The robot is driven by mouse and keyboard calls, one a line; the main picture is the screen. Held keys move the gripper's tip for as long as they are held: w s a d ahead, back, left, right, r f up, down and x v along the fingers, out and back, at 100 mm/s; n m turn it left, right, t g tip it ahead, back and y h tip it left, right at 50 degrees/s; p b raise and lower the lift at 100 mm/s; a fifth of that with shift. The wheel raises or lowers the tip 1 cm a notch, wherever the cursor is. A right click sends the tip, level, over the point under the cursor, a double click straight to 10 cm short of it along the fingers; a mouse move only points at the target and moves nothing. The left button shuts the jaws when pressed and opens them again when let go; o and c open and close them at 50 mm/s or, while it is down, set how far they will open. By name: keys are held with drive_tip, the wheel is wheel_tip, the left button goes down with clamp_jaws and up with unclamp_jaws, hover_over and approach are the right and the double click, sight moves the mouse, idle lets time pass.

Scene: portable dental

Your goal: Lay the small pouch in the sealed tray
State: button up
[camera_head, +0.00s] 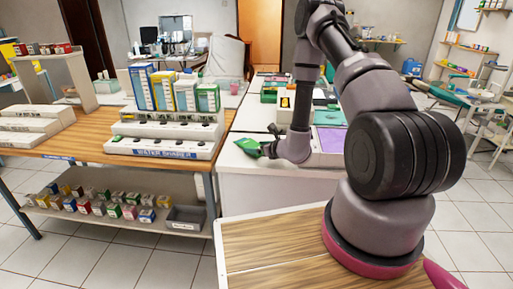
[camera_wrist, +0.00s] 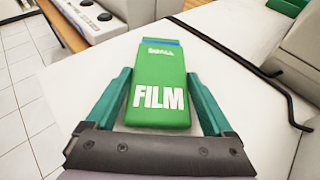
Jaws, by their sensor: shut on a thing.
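A green pouch (camera_wrist: 160,75) with white "FILM" lettering and "SMALL" at its far end lies between the fingers of my gripper (camera_wrist: 158,97) in the wrist view. The gripper is shut on it, with a teal finger on each side. In the head view the green pouch (camera_head: 247,146) sticks out to the left of my gripper (camera_head: 262,150), above the white counter (camera_head: 275,180). I cannot tell which of the trays on the counter is the sealed tray.
A purple-lined tray (camera_head: 330,140) stands to the right of the gripper, partly behind my arm. A wooden table (camera_head: 70,135) on the left carries a stepped white rack (camera_head: 165,148) with several boxes. A dark bent rod (camera_wrist: 255,72) crosses the counter at right in the wrist view.

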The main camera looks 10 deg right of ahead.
drive_tip(key=o, duration=1.1)
